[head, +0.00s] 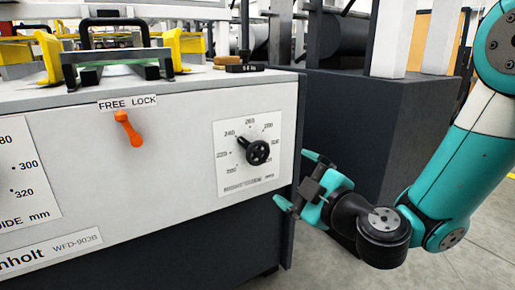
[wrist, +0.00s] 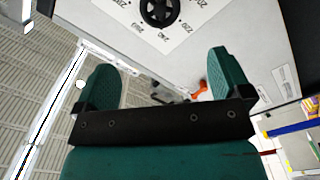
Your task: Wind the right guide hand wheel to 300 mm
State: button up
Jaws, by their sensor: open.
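The right guide hand wheel (head: 257,151) is a small black wheel with a knob at its upper left, on a white dial plate (head: 228,181) on the grey front panel. Printed numbers ring it; the knob lies toward the 240 mark, though the exact reading is unclear. In the wrist view the wheel (wrist: 158,12) shows at the top edge, cut off, beyond the fingertips. My gripper (head: 294,180) is open and empty, to the lower right of the wheel, apart from it, by the panel's right edge. In the wrist view its two green fingers (wrist: 162,65) are spread wide.
An orange lever (head: 130,130) hangs below the FREE LOCK label (head: 127,103), its lower end slanting right. A second dial plate (head: 25,205) is cut off at the left. Yellow clamps (head: 180,45) and a black block sit on top. A dark cabinet (head: 350,125) stands behind my gripper.

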aim_at(258, 154)
jog(key=p+x, duration=0.4)
jog(key=p, duration=0.1)
jog(key=p+x, duration=0.4)
jog(key=p, duration=0.1)
jog(key=p+x, duration=0.4)
jog(key=p, duration=0.2)
jog(key=shift+a+r, duration=0.15)
jog(key=shift+r, duration=0.2)
jog(key=shift+w+a+f+p, duration=0.2)
jog(key=shift+w+a+p, duration=0.1)
jog(key=shift+w+p, duration=0.25)
jog(key=shift+w+a+f+p, duration=0.15)
jog(key=shift+w+a+p, duration=0.15)
jog(key=shift+w+p, duration=0.25)
jog(key=c, duration=0.9)
